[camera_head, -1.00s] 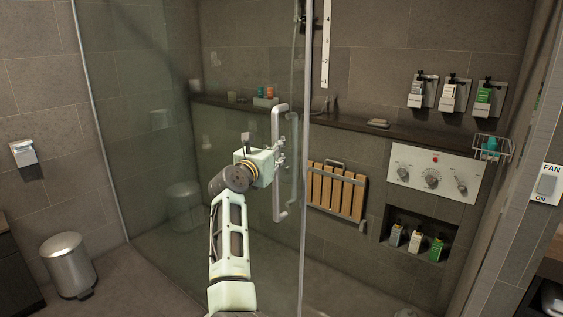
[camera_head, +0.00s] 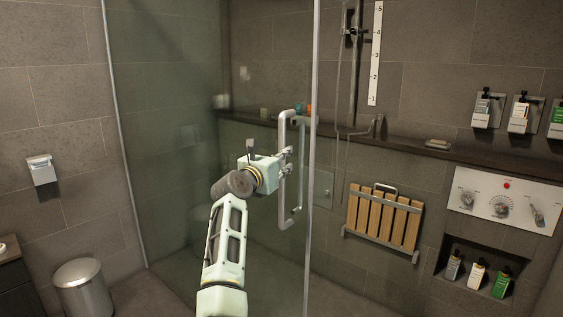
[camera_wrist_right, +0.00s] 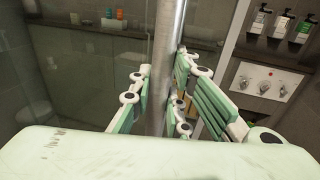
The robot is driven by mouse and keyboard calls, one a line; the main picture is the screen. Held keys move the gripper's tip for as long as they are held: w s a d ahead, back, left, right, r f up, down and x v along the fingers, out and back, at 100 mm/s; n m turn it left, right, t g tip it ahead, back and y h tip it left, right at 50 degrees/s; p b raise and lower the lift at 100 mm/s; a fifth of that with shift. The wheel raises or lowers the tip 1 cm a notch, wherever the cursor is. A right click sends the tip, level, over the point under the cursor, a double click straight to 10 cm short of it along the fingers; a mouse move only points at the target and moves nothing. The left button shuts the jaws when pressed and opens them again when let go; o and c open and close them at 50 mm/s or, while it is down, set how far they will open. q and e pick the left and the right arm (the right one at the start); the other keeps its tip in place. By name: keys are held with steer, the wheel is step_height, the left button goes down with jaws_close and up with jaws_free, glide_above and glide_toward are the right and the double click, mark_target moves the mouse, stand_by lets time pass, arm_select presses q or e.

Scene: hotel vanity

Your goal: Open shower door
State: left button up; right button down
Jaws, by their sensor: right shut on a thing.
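The glass shower door (camera_head: 215,130) stands open, with a gap between its free edge and the tiled wall on the right. Its long metal handle (camera_head: 282,190) is upright near that free edge. My right gripper (camera_head: 285,162) is at the middle of the handle. In the right wrist view the handle (camera_wrist_right: 168,60) runs upright between the fingers of my right gripper (camera_wrist_right: 160,105), which are closed around it. My left gripper is not in view.
Beyond the door are a folded wooden seat (camera_head: 383,220), a control panel (camera_head: 503,202), bottles in a niche (camera_head: 476,272) and wall dispensers (camera_head: 520,113). A metal bin (camera_head: 84,290) stands at lower left. The opening right of the door is clear.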

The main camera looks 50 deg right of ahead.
steer(key=shift+s+d+r, duration=0.1)
steer(key=shift+s+r, duration=0.15)
steer(key=shift+s, duration=0.4)
steer(key=c, duration=2)
jaws_free()
steer(key=o, duration=0.4)
steer(key=shift+d, duration=0.2)
steer(key=shift+c, duration=0.2)
steer(key=v, duration=0.7)
steer(key=shift+a, duration=0.35)
